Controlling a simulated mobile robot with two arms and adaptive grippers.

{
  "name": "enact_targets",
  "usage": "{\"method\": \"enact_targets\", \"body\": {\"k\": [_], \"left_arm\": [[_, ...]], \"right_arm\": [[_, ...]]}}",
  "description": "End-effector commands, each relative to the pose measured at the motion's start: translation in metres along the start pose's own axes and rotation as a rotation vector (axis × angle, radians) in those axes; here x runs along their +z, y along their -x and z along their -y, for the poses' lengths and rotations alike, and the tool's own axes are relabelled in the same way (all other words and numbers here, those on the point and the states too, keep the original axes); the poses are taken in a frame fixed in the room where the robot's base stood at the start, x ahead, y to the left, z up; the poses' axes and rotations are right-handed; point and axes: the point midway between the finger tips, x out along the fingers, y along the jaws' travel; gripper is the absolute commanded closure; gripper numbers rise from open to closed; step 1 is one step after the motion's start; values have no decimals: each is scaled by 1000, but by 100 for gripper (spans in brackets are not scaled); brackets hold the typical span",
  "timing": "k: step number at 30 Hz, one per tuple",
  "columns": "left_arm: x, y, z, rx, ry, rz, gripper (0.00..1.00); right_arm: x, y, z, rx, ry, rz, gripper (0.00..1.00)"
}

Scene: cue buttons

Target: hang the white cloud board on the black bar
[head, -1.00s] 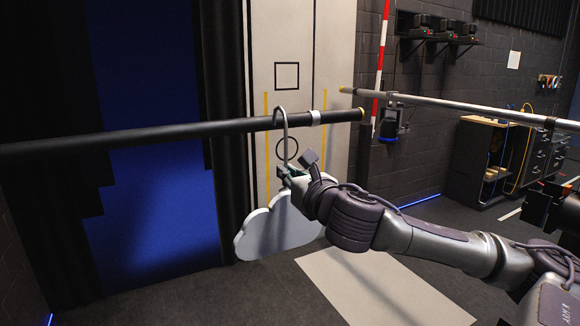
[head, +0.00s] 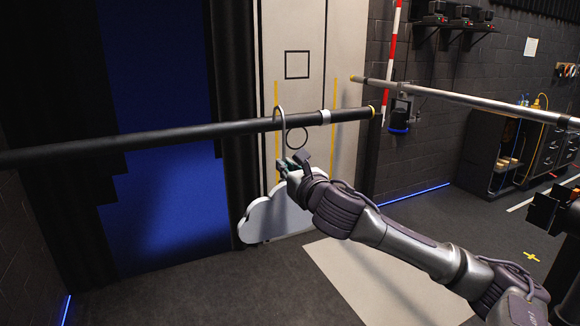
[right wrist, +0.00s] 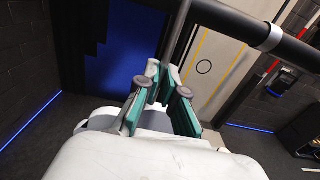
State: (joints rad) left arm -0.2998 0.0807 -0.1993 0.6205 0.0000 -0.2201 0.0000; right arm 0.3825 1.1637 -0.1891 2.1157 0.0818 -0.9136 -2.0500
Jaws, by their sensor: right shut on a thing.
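The white cloud board (head: 262,218) hangs below the black bar (head: 170,137) in the head view, its right part hidden behind my right arm. Its grey hook (head: 281,120) rises up to the bar and its curved top shows just above it. I cannot tell whether the hook bears on the bar. My right gripper (head: 290,166) is shut on the hook's stem between bar and board. In the right wrist view its teal fingers (right wrist: 168,98) flank the stem (right wrist: 178,38), which runs up to the bar.
A silver collar (head: 325,117) sits on the bar right of the hook, near the bar's end. A second, paler bar (head: 450,97) stands at the right. A red-and-white pole (head: 392,45) and a cabinet (head: 495,150) are beyond. The floor below the board is clear.

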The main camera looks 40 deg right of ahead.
Motion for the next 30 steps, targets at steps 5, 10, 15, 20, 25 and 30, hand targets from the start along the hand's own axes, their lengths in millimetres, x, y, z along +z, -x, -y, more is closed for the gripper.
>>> {"method": "enact_targets", "body": {"k": [5,10,15,20,25,30], "left_arm": [[-1,5,0,0,0,-1,60],[-1,7,0,0,0,-1,60],[-1,9,0,0,0,-1,60],[-1,9,0,1,0,-1,60],[-1,9,0,1,-1,0,60],[-1,8,-1,1,-1,0,60]], "right_arm": [[4,-12,0,0,-1,6,100],[4,-24,0,0,-1,7,100],[2,-35,0,0,-1,5,100],[1,-46,0,0,-2,2,100],[-1,-58,0,0,-2,-1,100],[1,-69,0,0,-2,2,100]]}}
